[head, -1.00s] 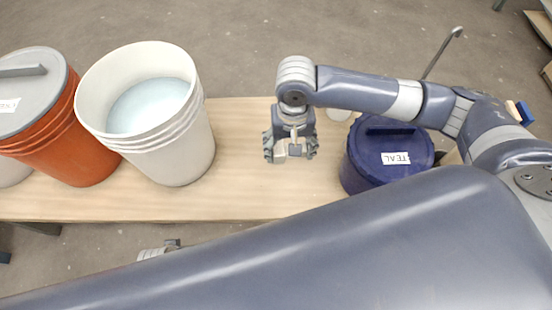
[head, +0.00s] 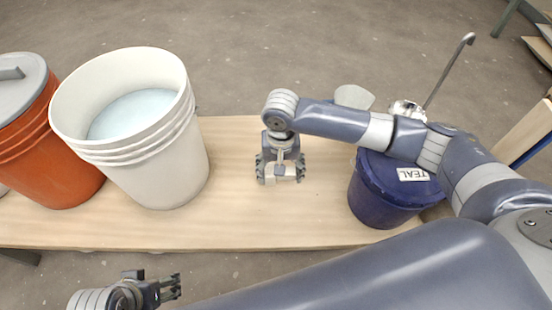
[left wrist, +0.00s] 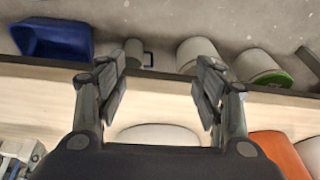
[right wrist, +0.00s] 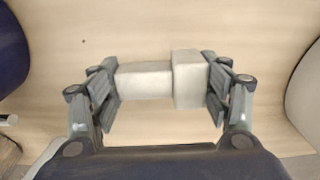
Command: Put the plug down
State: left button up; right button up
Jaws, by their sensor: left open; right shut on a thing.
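The plug (right wrist: 145,82) is a pale grey piece with a narrower part and a wider block. In the right wrist view it lies crosswise between the fingers of my right gripper (right wrist: 160,88), which is shut on it. In the head view my right gripper (head: 281,170) points down over the bare middle of the wooden bench (head: 240,222); I cannot tell whether the plug touches the wood. My left gripper (head: 168,288) is in front of the bench at lower left. The left wrist view shows it open and empty (left wrist: 160,85).
A white bucket (head: 170,175) with pale liquid stands left of my right gripper, beside an orange bucket (head: 50,170) with a grey lid. A dark blue bucket (head: 375,200) labelled TEAL stands at right. A blue bin (left wrist: 50,40) shows in the left wrist view.

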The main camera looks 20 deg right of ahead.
jog(key=w, duration=0.2)
jog(key=w+b, duration=0.1)
jog(key=w, duration=0.1)
jog(key=w+d, duration=0.1)
jog(key=w, duration=0.1)
jog(key=shift+f+b, duration=0.35)
jog(key=shift+f, duration=0.05)
jog(key=shift+w+d, duration=0.15)
jog(key=shift+w, duration=0.9)
notch_tip(320, 180, down, 3)
jog(key=shift+f+b, duration=0.1)
jog(key=shift+b, duration=0.9)
jog(key=shift+f, duration=0.15)
pick_arm(q)
jog(key=w+d+r+t+h, duration=0.1)
jog(key=w+d+r+t, duration=0.1)
jog(key=w+t, duration=0.2)
jog(key=w+d+r+t+h, duration=0.1)
jog(key=w+d+r+t, duration=0.1)
jog(key=w, duration=0.7)
jog(key=shift+w+d+r+t, duration=0.25)
jog(key=shift+w+r+t, duration=0.1)
jog(key=shift+r+t, duration=0.55)
jog(key=shift+s+f, duration=0.15)
jog(key=shift+f, duration=0.05)
